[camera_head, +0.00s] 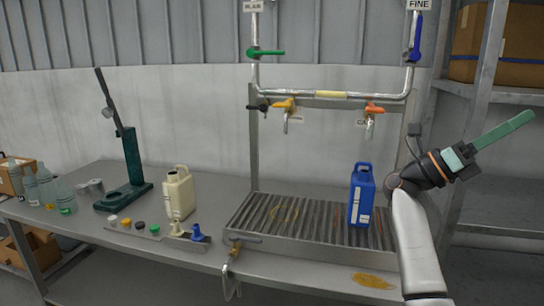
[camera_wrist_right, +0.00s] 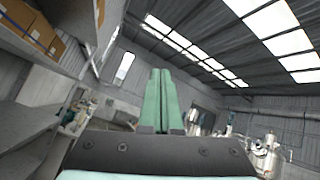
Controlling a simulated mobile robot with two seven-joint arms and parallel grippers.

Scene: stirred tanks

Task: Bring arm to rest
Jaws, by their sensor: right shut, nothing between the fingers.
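My right arm rises from the bottom right in the head view. Its right gripper (camera_head: 518,121) has green fingers and points up and to the right, near the shelf at the right, away from the bench. In the right wrist view the two green fingers (camera_wrist_right: 158,72) are together with nothing between them. The wrist view looks up toward the roof and windows. My left gripper does not show in either view.
A blue jug (camera_head: 362,196) stands on the ribbed drain rack (camera_head: 262,222), close left of my right arm. A cream jug (camera_head: 179,194) and a green stand (camera_head: 131,165) are farther left. A metal shelf (camera_head: 500,93) holding a cardboard box (camera_head: 515,45) is at the right.

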